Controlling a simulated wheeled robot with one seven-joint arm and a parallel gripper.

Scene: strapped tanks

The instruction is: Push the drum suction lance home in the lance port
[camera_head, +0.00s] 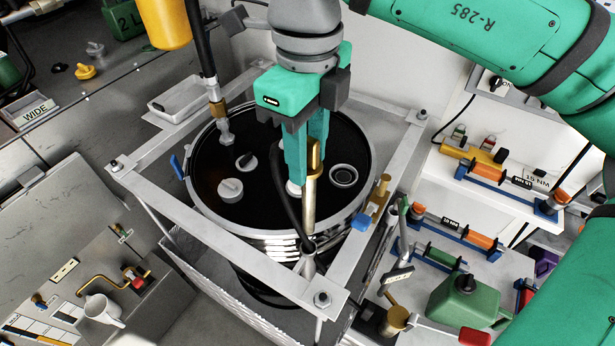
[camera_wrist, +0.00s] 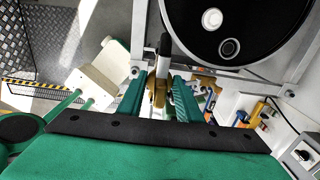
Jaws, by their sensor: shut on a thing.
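My gripper (camera_head: 308,170) has teal fingers and is shut on a brass-topped metal tube, the suction lance (camera_head: 309,203), over the drum's front side. In the wrist view the lance (camera_wrist: 158,90) stands between the two fingers. A black drum lid (camera_head: 214,160) lies inside a metal frame. It has a ringed round opening (camera_head: 343,176), grey caps (camera_head: 231,190) and a white round piece partly hidden behind my fingers. I cannot tell for sure which is the lance port. The lance's lower end appears near a metal cone (camera_head: 308,263) at the frame's front bar; whether they touch is unclear.
The light metal frame (camera_head: 220,255) surrounds the drum. A black hose with a brass fitting (camera_head: 217,108) hangs over the lid's left. A brass valve (camera_head: 379,190) stands at the frame's right. Shelves with coloured fittings and a green can (camera_head: 465,298) are at right.

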